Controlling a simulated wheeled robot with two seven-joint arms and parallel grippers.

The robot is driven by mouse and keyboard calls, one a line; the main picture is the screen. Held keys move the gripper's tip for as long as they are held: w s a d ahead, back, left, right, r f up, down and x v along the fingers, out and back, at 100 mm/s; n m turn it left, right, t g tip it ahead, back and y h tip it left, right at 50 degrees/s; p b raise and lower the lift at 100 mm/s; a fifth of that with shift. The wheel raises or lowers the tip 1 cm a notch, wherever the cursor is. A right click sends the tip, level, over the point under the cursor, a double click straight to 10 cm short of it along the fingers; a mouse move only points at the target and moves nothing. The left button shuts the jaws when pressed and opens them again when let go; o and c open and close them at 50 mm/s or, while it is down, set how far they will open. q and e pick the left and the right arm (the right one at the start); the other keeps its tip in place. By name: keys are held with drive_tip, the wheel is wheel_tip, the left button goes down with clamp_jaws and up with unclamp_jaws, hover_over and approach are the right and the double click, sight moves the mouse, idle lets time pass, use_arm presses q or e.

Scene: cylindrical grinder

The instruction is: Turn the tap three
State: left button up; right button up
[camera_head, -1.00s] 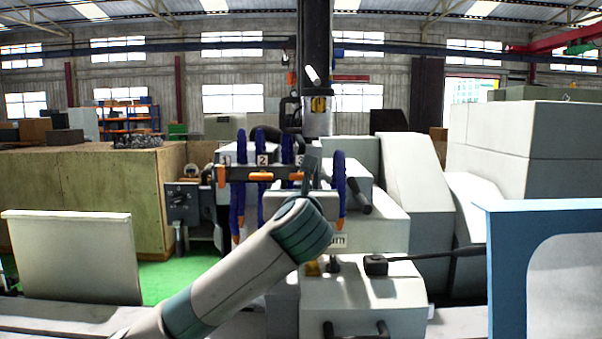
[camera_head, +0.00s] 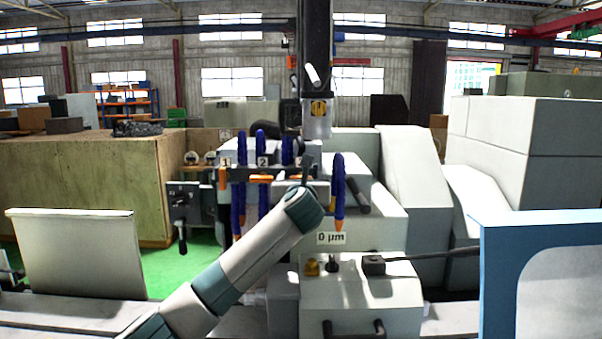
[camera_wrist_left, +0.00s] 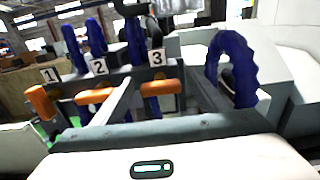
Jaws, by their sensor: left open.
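Tap three is an orange handle (camera_wrist_left: 157,88) under the "3" label (camera_wrist_left: 157,57) on a dark bar in the left wrist view. It lies level, crosswise to the view. My left gripper (camera_wrist_left: 162,76) is open, with one finger to each side of this handle; whether either finger touches it I cannot tell. In the head view my left gripper (camera_head: 309,172) is at the right end of the bar and largely covers tap three. Tap two (camera_wrist_left: 95,97) also lies level, left of the left finger.
Blue hoses (camera_head: 338,190) with orange tips hang around the bar, one just right of my gripper. A dark vertical column (camera_head: 317,60) stands above and behind. A grey machine block with a "0 µm" label (camera_head: 331,238) lies below right. A blue-edged panel (camera_head: 540,270) stands at right.

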use_arm(q)
drive_tip(key=shift+w, duration=0.45)
drive_tip(key=c, duration=1.1)
drive_tip(key=shift+o, duration=0.2)
